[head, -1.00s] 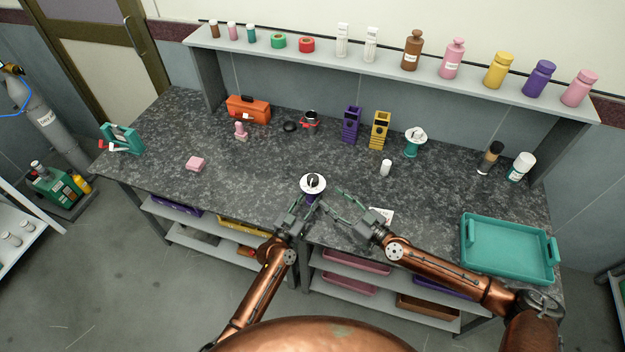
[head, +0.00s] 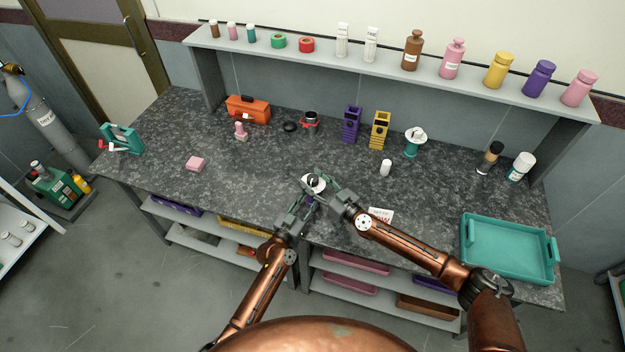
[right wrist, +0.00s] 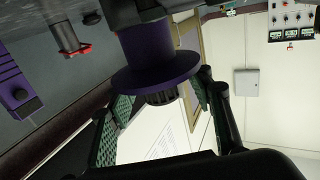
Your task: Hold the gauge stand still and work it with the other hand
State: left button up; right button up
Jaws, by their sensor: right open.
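The purple gauge stand (head: 309,198) with a white dial face stands near the table's front edge, partly covered by my grippers. In the right wrist view its purple column and wide flange (right wrist: 155,72) show upside down, with a dark ribbed knob (right wrist: 162,96) at the end. My left gripper (head: 305,201) is at the stand's column and appears shut on it; dark gripper parts cross the column in the right wrist view. My right gripper (head: 319,183) is open at the dial top. Its fingers are on either side of the knob, apart from it.
A white label card (head: 381,215) lies right of the stand, and a small white bottle (head: 385,168) stands behind. A teal gauge stand (head: 414,143) is farther back. A teal tray (head: 508,275) is at the right.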

jog(key=shift+c, duration=0.2)
jog(key=c, duration=1.1)
jog(key=shift+c, duration=0.2)
jog(key=shift+a+r, duration=0.1)
jog(key=shift+a+r+m+t+h, duration=0.15)
jog(key=shift+m+t+h, duration=0.15)
jog(key=shift+t, duration=0.1)
jog(key=m+t+h, duration=0.1)
jog(key=m+h, duration=0.1)
jog(key=h, duration=0.1)
jog(key=m+t+h, duration=0.2)
jog(key=h, duration=0.1)
jog(key=shift+f+m, duration=0.2)
jog(key=shift+m, duration=0.1)
jog(key=shift+d+m+t+h, duration=0.2)
jog(key=shift+m+t+h, duration=0.2)
jog(key=shift+m+h, duration=0.7)
jog(key=shift+d+h, duration=0.1)
jog(key=shift+h, duration=0.3)
